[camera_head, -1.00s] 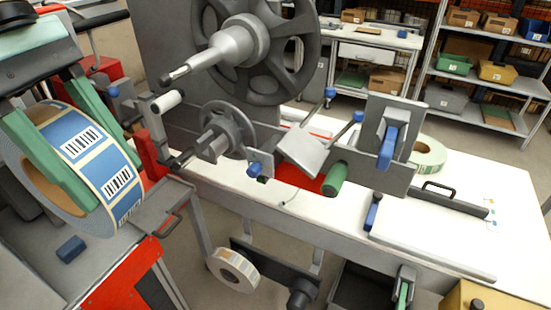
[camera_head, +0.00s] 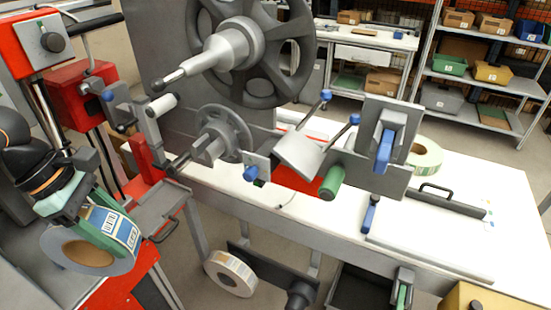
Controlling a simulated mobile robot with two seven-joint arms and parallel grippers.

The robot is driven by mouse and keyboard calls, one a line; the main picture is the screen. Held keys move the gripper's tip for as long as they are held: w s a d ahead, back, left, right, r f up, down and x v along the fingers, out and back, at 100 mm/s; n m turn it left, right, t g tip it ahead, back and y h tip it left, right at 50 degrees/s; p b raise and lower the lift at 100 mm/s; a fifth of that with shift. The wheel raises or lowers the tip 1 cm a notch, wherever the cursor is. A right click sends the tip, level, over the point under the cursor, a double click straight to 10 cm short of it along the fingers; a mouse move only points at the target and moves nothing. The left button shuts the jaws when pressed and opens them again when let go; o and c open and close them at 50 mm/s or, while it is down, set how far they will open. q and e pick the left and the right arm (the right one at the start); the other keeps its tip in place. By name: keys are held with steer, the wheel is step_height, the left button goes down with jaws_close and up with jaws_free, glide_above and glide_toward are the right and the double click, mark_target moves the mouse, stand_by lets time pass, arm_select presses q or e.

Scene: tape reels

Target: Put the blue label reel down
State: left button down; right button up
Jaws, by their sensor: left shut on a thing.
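The blue label reel (camera_head: 62,252) is at the lower left in the head view, a ring with blue-and-white barcode labels on its outer face. Its open core faces me and it lies tilted. My left gripper (camera_head: 88,236) is shut on it, with green fingers on its rim. My right gripper is not in view.
The labelling machine's large black reel wheel (camera_head: 270,75) and a smaller hub (camera_head: 222,135) stand right of the gripper. A whitish label reel (camera_head: 232,275) is below the white bench (camera_head: 490,245). A pale green reel (camera_head: 425,158) lies on the bench.

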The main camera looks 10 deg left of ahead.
arm_select(q)
steer(key=f+m, duration=0.1)
steer(key=f, duration=0.1)
steer(key=w+f+m+g, duration=0.1)
steer(key=f+m, duration=0.1)
steer(key=a+f+m+g, duration=0.1)
steer(key=f, duration=0.1)
steer(key=shift+w+f+m, duration=0.2)
steer(key=shift+w+m, duration=0.1)
steer(key=shift+m, duration=0.1)
steer(key=w+d+r+m+g+y, duration=0.2)
steer(key=d+m, duration=0.8)
steer(key=m, duration=0.5)
steer(key=shift+d+r+g+y, duration=0.15)
steer(key=shift+r+g+y, duration=0.45)
steer(key=shift+y, duration=0.6)
steer(key=shift+d, duration=0.1)
